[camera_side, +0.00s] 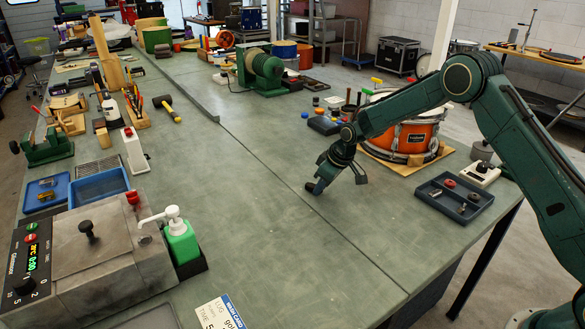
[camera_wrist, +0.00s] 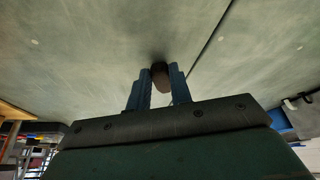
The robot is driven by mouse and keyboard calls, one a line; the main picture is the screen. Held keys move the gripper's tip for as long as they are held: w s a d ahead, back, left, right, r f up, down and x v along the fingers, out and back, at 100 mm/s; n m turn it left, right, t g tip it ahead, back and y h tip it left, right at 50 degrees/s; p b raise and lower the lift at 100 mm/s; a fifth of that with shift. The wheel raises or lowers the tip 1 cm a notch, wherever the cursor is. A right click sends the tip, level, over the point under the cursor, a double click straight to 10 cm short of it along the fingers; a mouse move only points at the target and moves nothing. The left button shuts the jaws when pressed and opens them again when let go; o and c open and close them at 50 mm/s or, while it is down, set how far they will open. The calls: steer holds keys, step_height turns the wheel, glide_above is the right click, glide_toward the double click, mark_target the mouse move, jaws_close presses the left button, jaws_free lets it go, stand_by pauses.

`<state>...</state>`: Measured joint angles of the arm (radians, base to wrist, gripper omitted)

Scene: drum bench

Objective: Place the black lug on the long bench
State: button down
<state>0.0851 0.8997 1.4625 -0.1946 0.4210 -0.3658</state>
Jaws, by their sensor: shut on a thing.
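The black lug (camera_wrist: 160,76) sits between the two fingers of my gripper (camera_wrist: 158,85) in the wrist view. It shows there as a small dark rounded piece. In the side view my gripper (camera_side: 338,182) is low over the long bench (camera_side: 260,230), near the seam that runs along its top. The lug appears as a small dark shape (camera_side: 313,187) at the fingertips. It is at or very close to the bench surface; I cannot tell whether it touches.
An orange drum (camera_side: 408,138) stands right of my gripper. A dark tray (camera_side: 455,196) with small parts lies near the right edge. A grey washer unit (camera_side: 110,255) and a green bottle (camera_side: 182,240) are at the front left. The bench around my gripper is clear.

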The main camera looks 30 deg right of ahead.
steer(key=shift+f, duration=0.25)
steer(key=c, duration=1.3)
jaws_free()
steer(key=shift+o, duration=0.2)
steer(key=v, duration=1.2)
steer(key=shift+s+r, duration=0.1)
steer(key=shift+r, duration=0.1)
